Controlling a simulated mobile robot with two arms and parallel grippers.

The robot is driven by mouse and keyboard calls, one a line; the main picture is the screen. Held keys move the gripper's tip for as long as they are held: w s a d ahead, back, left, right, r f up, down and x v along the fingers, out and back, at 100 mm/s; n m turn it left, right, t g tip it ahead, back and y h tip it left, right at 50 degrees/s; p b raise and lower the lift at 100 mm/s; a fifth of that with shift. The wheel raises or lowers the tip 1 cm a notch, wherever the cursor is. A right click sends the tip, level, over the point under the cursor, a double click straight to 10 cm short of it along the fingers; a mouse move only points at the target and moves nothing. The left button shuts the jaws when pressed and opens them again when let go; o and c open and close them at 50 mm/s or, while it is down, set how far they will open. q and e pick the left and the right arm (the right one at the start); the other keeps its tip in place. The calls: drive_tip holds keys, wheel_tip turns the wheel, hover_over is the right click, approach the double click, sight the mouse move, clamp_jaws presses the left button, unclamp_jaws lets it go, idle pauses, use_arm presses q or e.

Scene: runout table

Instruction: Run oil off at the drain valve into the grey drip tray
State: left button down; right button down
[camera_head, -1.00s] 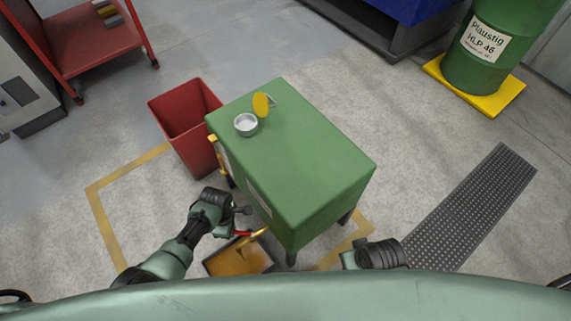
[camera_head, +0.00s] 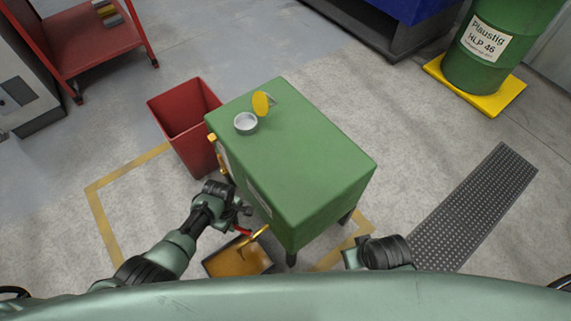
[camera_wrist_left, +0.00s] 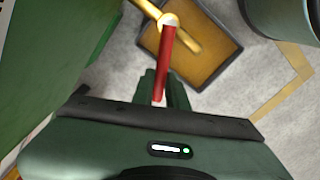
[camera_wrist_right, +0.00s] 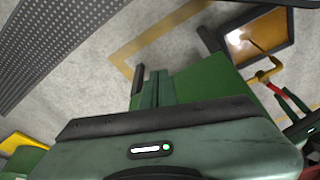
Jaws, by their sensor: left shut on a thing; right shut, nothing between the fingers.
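The green tank (camera_head: 290,150) stands in the middle of the head view. The brass drain valve (camera_head: 262,231) juts from its near side, and its red lever (camera_wrist_left: 166,55) shows in the left wrist view. My left gripper (camera_wrist_left: 165,92) is shut on the lever's end. The drip tray (camera_head: 237,258), dark-rimmed with an amber, shiny inside, lies on the floor below the valve outlet. I cannot tell whether oil is flowing. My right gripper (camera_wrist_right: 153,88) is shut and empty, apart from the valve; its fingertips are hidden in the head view.
A red bin (camera_head: 186,125) stands left of the tank. On the tank top are a round filler neck (camera_head: 246,123) and a yellow cap (camera_head: 261,103). A green drum (camera_head: 497,50) stands on a yellow base at the back right. The floor grating (camera_head: 470,210) lies right.

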use_arm(q)
drive_tip(key=shift+d, duration=0.1)
drive_tip(key=shift+w+d+m+b, duration=0.2)
drive_tip(key=shift+w+d+m, duration=0.2)
drive_tip(key=shift+m, duration=0.5)
drive_tip(key=shift+w+d+m+b, duration=0.15)
drive_tip(key=shift+w+d+m, duration=0.15)
drive_tip(key=shift+m, duration=0.6)
use_arm(e)
drive_tip(key=shift+w+r, duration=0.1)
drive_tip(key=shift+r, duration=1.15)
use_arm(q)
drive_tip(key=shift+w, duration=0.1)
drive_tip(key=shift+w+d+f+m, duration=0.1)
drive_tip(key=shift+w+d+m, duration=0.25)
drive_tip(key=shift+m, duration=0.55)
drive_tip(key=c, duration=1.5)
unclamp_jaws()
drive_tip(key=shift+s, duration=0.1)
use_arm(e)
drive_tip(key=shift+r, duration=0.7)
use_arm(q)
drive_tip(key=shift+a, duration=0.1)
